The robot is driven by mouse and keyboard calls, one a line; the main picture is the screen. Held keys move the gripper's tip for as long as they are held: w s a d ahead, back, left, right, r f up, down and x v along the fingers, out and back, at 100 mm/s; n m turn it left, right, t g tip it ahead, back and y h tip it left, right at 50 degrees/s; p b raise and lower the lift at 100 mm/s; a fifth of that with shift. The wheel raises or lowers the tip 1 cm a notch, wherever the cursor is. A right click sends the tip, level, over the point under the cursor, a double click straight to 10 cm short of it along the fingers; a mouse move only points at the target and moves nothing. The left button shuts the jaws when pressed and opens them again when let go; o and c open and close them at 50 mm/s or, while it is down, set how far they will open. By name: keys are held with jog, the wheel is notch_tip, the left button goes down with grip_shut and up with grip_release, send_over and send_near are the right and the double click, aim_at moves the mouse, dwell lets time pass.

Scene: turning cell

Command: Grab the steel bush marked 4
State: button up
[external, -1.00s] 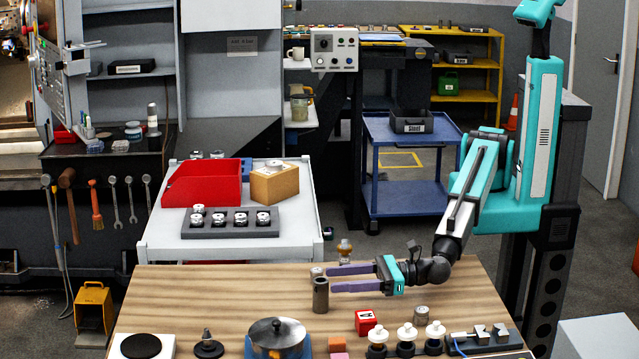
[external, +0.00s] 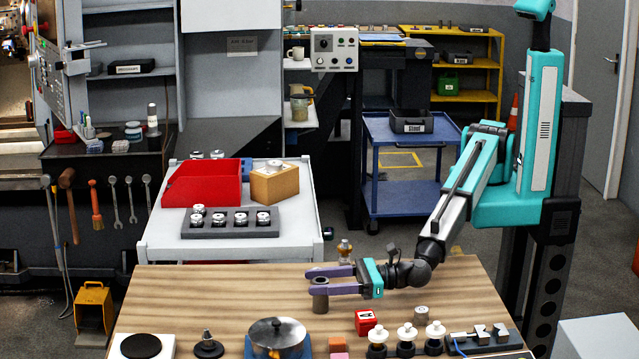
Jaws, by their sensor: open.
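A grey steel bush (external: 320,301) stands upright on the wooden bench, left of the bench's middle. My gripper (external: 308,280) reaches in from the right with its two purple fingers level and open. The near finger crosses in front of this bush, whose top ring shows above it and whose lower body shows below. The far finger passes behind its top. The bush appears to stand between the fingers; contact cannot be told. Another short steel piece (external: 421,313) stands further right on the bench. No number 4 is readable on either piece.
A red block (external: 366,321) and several white-knobbed pieces (external: 407,335) stand toward the front right. A pot-like lidded item (external: 277,333) is at the front. A small brass-topped item (external: 344,248) is by the far edge. The bench's left middle is clear.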

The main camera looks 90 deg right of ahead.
jog(key=shift+c, duration=0.3)
grip_shut()
jog(key=shift+r, duration=0.15)
dwell(0.3)
jog(key=s+d+r+b, duration=0.4)
jog(key=s+d+b, duration=0.1)
jog(key=s+d, duration=0.6)
jog(key=shift+s+r, duration=0.35)
jog(key=shift+r, duration=0.05)
dwell(0.5)
dwell(0.6)
